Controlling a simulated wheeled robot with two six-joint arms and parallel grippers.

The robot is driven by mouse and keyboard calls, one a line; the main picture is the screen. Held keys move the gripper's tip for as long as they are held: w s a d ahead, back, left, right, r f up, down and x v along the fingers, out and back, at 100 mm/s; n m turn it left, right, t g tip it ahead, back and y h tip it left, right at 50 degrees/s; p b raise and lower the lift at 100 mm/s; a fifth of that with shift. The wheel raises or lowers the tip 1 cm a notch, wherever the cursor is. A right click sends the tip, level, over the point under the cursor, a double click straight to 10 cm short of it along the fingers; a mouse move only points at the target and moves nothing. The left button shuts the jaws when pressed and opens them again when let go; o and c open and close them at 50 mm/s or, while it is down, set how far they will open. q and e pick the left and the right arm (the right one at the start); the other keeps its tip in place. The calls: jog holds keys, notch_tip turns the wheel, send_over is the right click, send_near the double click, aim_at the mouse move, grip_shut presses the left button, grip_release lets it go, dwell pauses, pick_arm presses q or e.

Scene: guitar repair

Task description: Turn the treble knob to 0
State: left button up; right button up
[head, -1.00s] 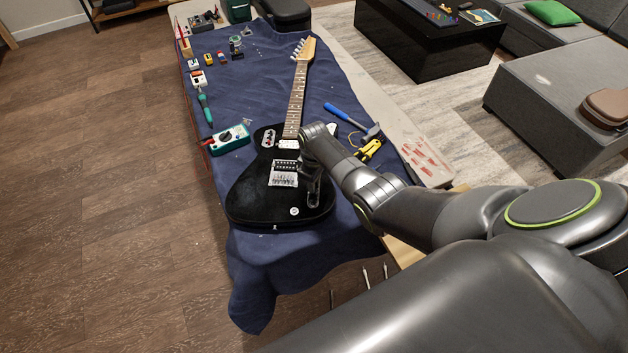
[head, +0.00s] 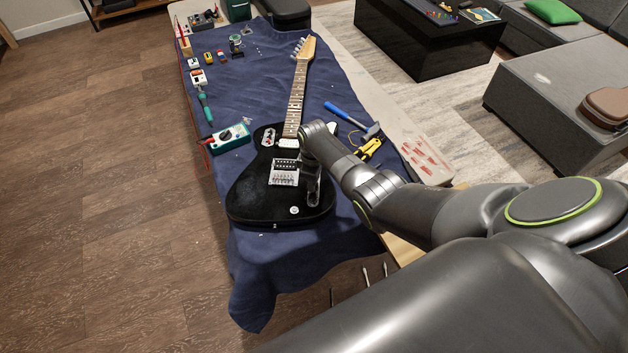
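A black electric guitar (head: 248,196) lies face up on a blue cloth, its neck pointing to the far end of the table. A pale round knob (head: 294,210) shows near the lower end of its body; I cannot read any marking on it. My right gripper (head: 313,196) points down at the right part of the guitar body, just above and right of that knob. Its fingers are dark and small here, and whether they are open or touch a knob cannot be made out. Any knobs under it are hidden. My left gripper is out of view.
The blue cloth (head: 255,270) covers the table. A green multimeter (head: 230,139) and a screwdriver (head: 204,106) lie left of the guitar. A blue-handled hammer (head: 346,114) and yellow pliers (head: 369,149) lie right of it, near my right arm.

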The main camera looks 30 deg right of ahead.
jog(key=shift+o, duration=1.3)
jog(key=shift+s, duration=0.1)
jog(key=shift+s, duration=0.1)
